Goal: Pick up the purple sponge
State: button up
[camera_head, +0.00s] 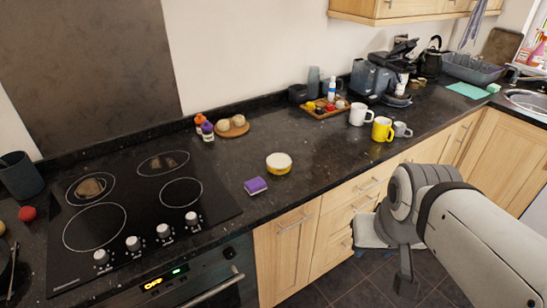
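The purple sponge (256,186) lies flat on the dark granite counter, right of the hob and close to the counter's front edge. It is a small block with a paler side. My arm comes in from the lower right, with its end part low in front of the drawers, apart from the sponge and to its right. My gripper (405,283) shows only in part there, pointing down. Its fingers are not clear, so I cannot see whether it is open.
A round yellow-and-white tub (279,163) stands just behind and right of the sponge. The black hob (130,205) with knobs lies left. Spice bottles (207,130) and a wooden board (233,127) stand behind. Mugs (383,129) stand right. Counter around the sponge is mostly clear.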

aim_at(258, 185)
jog(key=i, duration=1.15)
jog(key=u, duration=0.7)
